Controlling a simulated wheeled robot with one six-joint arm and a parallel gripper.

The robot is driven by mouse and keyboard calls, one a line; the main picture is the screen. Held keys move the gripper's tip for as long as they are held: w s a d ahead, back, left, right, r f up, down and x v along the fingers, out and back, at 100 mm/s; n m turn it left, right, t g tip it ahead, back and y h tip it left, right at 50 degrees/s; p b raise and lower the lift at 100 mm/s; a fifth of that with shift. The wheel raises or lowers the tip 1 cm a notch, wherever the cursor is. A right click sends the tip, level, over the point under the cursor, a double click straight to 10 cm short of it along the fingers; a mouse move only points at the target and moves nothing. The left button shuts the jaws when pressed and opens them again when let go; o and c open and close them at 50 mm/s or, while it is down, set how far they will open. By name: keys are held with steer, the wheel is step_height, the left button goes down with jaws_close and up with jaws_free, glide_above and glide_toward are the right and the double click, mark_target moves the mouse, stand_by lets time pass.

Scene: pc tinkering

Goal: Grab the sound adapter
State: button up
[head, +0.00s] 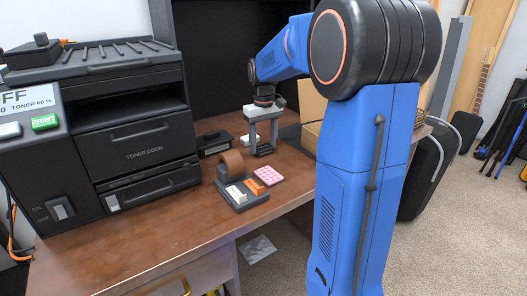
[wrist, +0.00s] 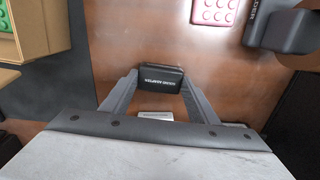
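The sound adapter (wrist: 160,79) is a small black block with white lettering. In the wrist view it lies between the two fingertips and nearly fills the gap. My gripper (wrist: 161,84) has its fingers spread, one on each side of the adapter. I cannot tell whether the fingers press on it. In the head view my gripper (head: 264,152) points down, low over the brown desk. The adapter is not clear there, being dark and partly behind the fingers.
A pink studded block (head: 263,175) and a dark tape holder (head: 240,192) stand on the desk nearer the robot. A small black tray (head: 214,145) and the printer (head: 120,130) are left of my gripper. A cardboard box (head: 311,112) is at right.

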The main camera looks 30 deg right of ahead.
steer(key=shift+c, duration=0.9)
steer(key=shift+r, duration=0.1)
